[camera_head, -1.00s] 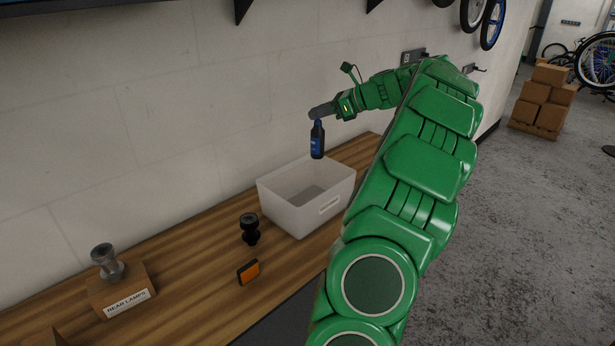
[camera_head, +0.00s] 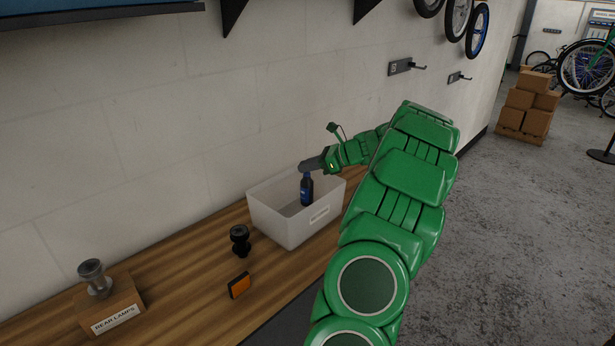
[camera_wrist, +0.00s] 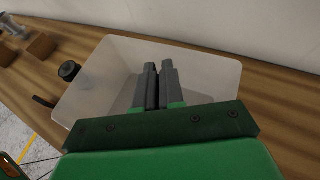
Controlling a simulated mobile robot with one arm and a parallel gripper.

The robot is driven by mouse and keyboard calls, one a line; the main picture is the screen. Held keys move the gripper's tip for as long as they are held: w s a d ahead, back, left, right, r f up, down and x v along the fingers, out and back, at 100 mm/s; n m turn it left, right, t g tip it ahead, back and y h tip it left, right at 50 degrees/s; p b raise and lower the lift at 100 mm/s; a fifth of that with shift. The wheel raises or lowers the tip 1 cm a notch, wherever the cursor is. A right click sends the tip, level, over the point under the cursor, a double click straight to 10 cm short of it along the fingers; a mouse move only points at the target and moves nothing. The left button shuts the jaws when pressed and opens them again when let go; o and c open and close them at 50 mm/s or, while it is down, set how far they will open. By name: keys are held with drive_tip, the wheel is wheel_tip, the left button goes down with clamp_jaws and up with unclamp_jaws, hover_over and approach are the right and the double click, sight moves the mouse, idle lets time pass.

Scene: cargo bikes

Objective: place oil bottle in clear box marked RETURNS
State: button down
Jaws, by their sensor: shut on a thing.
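The oil bottle (camera_head: 306,190) is small and dark with a blue label. It hangs upright from my gripper (camera_head: 308,168), which is shut on its top. The bottle is inside the opening of the clear box (camera_head: 283,231), its lower part below the rim. I cannot tell whether it touches the box floor. The box is a translucent whitish bin with a pale label on its front, too small to read. In the wrist view my gripper (camera_wrist: 157,85) points down into the box (camera_wrist: 215,75); its fingers hide the bottle there.
A black round-topped part (camera_head: 240,241) and an orange reflector (camera_head: 239,285) lie left of the box on the wooden bench (camera_head: 185,275). A REAR LAMPS stand (camera_head: 110,305) is at the far left. The wall (camera_head: 130,130) is close behind the box.

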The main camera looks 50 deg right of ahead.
sight(308, 175)
drive_tip(key=shift+f, duration=1.85)
drive_tip(key=c, duration=1.2)
unclamp_jaws()
drive_tip(key=shift+c, duration=0.2)
